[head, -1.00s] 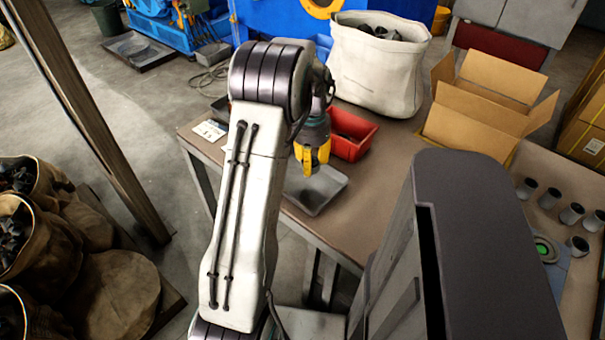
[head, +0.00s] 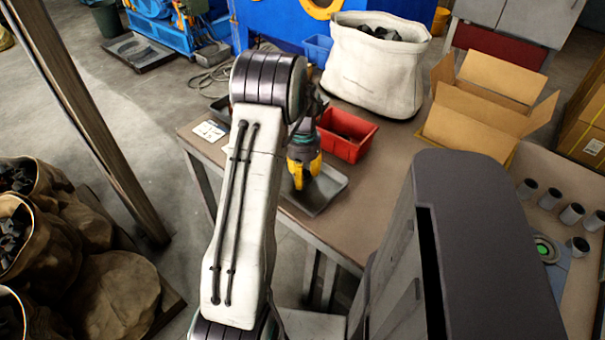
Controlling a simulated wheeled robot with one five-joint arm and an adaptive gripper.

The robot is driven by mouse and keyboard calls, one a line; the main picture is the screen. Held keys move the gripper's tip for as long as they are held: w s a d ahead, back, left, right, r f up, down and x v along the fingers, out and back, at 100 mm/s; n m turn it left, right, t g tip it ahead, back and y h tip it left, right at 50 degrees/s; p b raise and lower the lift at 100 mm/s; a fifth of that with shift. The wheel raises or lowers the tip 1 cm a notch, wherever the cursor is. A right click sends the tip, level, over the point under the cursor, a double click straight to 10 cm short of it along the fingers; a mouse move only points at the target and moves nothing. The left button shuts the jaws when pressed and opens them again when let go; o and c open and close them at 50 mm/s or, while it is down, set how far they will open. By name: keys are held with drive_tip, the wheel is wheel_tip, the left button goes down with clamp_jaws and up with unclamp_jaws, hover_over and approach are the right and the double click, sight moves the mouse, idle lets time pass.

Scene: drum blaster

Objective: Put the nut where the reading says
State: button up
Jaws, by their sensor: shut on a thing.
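My gripper (head: 303,184), with yellow fingers, points down over the grey metal tray (head: 330,186) near the table's front edge. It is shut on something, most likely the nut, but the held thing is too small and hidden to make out. A red bin (head: 352,148) with dark contents stands just behind the tray.
A white sack (head: 375,75) of dark pieces and an open cardboard box (head: 480,105) stand at the table's back. A white card (head: 210,131) lies at its left corner. Several grey cylinders (head: 550,199) stand at the right. The table's middle is clear.

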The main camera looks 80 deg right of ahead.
drive_tip(key=shift+f, duration=0.15)
drive_tip(key=shift+f+b, duration=0.2)
drive_tip(key=shift+b, duration=0.1)
drive_tip(key=o, duration=1.2)
drive_tip(key=shift+c, duration=0.2)
drive_tip(key=shift+r+p, duration=0.5)
drive_tip(key=shift+r, duration=0.05)
wheel_tip(320, 180, up, 12)
drive_tip(key=shift+f+p, duration=0.15)
drive_tip(key=shift+p, duration=0.2)
